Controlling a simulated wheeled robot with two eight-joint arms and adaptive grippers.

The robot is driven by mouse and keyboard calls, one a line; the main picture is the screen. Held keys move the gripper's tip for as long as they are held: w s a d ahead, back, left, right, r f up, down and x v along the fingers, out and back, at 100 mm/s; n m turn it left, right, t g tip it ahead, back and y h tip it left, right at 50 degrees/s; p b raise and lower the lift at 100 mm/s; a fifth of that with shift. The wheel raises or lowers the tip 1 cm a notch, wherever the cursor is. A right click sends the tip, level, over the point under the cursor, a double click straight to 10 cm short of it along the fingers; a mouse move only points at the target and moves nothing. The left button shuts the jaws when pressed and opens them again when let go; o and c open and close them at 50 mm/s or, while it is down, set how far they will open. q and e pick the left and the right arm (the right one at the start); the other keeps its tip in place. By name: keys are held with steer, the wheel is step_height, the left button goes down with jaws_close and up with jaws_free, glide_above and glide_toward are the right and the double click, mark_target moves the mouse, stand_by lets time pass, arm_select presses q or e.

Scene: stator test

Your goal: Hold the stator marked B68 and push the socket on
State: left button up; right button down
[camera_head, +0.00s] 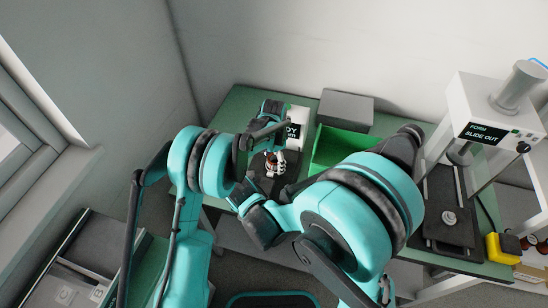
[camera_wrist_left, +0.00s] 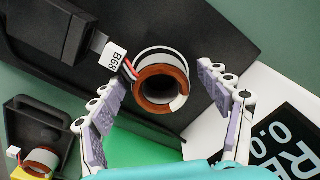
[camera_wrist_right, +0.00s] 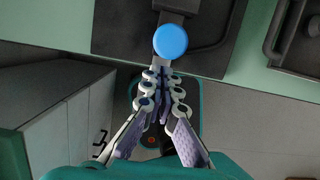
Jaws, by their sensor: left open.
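The stator (camera_wrist_left: 160,82) is a ring with copper windings and a white collar, on a dark plate in the left wrist view. Its white tag (camera_wrist_left: 115,55) reads B68, and coloured leads run beside it. My left gripper (camera_wrist_left: 162,88) is open, its fingers on either side of the stator. A black block with a grey end (camera_wrist_left: 85,38), possibly the socket, lies close to the tag; I cannot tell whether they touch. The stator also shows in the head view (camera_head: 274,165). My right gripper (camera_wrist_right: 163,85) has its fingertips together just before a blue round knob (camera_wrist_right: 171,41).
A green bin (camera_head: 326,150) and a grey box (camera_head: 345,107) stand beside the tester display (camera_head: 293,130). At right is a press (camera_head: 487,115) with a screen reading FORM SLIDE OUT. A yellow block (camera_head: 500,248) sits near the table's right edge. My right arm hides much of the table front.

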arm_select(q)
steer(key=c, duration=1.5)
steer(key=shift+c, duration=0.2)
